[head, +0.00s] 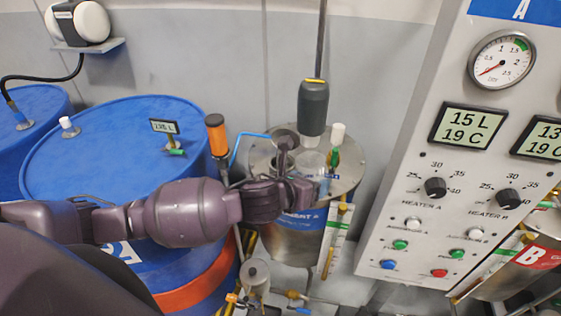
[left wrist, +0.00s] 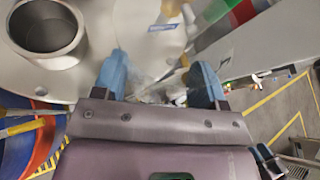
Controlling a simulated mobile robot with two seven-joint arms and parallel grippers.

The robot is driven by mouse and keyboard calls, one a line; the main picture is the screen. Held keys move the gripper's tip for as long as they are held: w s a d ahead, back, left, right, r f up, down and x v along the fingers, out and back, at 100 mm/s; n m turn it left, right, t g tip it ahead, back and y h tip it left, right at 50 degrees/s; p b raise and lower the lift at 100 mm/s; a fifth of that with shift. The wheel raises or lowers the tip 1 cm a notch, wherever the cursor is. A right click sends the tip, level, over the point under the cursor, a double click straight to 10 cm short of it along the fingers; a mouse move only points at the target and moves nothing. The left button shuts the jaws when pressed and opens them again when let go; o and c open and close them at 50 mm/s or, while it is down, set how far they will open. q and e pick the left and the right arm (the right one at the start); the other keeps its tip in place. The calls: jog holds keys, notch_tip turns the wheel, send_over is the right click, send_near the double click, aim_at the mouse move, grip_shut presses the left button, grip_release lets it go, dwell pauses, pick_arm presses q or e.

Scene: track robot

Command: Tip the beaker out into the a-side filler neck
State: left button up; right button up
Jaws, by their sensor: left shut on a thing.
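The a-side filler neck (head: 284,136) is a round metal collar on the lid of the steel tank (head: 299,239) marked A. In the left wrist view the neck (left wrist: 46,30) is an open metal cylinder at the upper left. My left gripper (head: 304,172) is over the tank lid, close to the neck in the head view. In the left wrist view its blue fingertips (left wrist: 158,80) are shut on the clear beaker (left wrist: 150,62), which lies to the right of the neck. The beaker is faint, and its tilt and contents cannot be told.
A dark grey hanging tool (head: 313,108) and a green-and-white fitting (head: 335,147) stand by the lid. Blue drums (head: 110,125) fill the left. The control panel (head: 433,170) rises at the right.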

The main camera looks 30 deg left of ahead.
pick_arm(q)
notch_tip(320, 180, up, 13)
jog(key=m+t+y, duration=0.1)
jog(key=shift+s+d, duration=0.15)
jog(key=shift+d, duration=0.2)
dwell(0.4)
jog(key=shift+f, duration=0.15)
dwell(0.3)
